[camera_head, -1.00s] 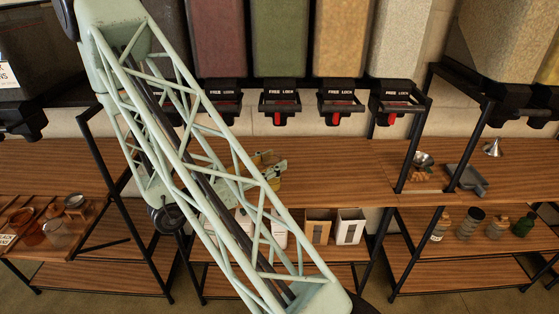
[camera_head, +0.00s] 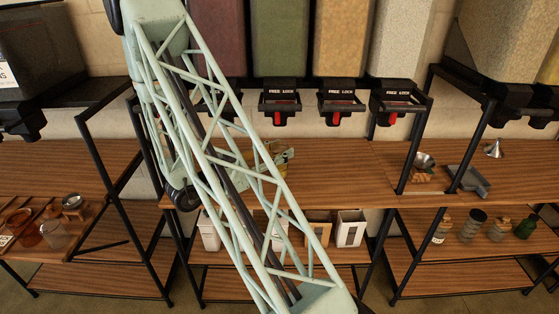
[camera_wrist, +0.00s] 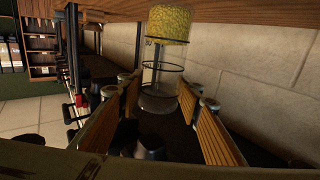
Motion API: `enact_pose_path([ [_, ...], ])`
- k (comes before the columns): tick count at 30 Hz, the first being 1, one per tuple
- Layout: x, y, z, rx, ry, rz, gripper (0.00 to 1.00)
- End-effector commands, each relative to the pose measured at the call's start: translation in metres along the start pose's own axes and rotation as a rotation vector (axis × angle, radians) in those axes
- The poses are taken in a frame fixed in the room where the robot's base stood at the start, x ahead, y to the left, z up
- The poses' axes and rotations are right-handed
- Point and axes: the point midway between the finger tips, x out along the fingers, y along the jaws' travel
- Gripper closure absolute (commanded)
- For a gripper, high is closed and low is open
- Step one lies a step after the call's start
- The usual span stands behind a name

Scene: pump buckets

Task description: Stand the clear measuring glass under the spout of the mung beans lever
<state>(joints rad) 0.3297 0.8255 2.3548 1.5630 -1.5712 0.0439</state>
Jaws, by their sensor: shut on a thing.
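In the wrist view my gripper (camera_wrist: 165,108) has its ribbed, wood-coloured finger pads on either side of a clear cylindrical glass (camera_wrist: 158,84) with dark rings. It is shut on this glass, which looks roughly upright. A speckled yellow mass (camera_wrist: 170,24) shows at its upper end; I cannot tell whether it is inside or behind. In the head view my gripper (camera_head: 283,154) is partly hidden by my arm, above the counter, and the glass is not clear there. The green-filled hopper (camera_head: 283,40), likely the mung beans, has a black lever unit (camera_head: 281,98) with a red tab.
Red-brown (camera_head: 218,40), tan (camera_head: 340,40) and pale (camera_head: 398,40) hoppers flank the green one. The wooden counter (camera_head: 340,165) is clear right of my gripper. Black frame posts stand at both sides.

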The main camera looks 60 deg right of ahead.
Motion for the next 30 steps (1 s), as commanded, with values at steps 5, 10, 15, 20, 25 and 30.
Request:
enact_pose_path([
  [5,0.0,0.0,0.0,0.0,0.0,0.0,0.83],
  [10,0.0,0.0,0.01,-0.001,0.0,0.0,0.83],
  [15,0.0,0.001,0.027,-0.001,0.0,0.0,0.83],
  [20,0.0,0.001,0.035,0.0,0.0,0.0,0.83],
  [25,0.0,0.001,0.035,0.0,0.0,0.0,0.83],
  [30,0.0,0.001,0.035,0.0,0.0,0.0,0.83],
])
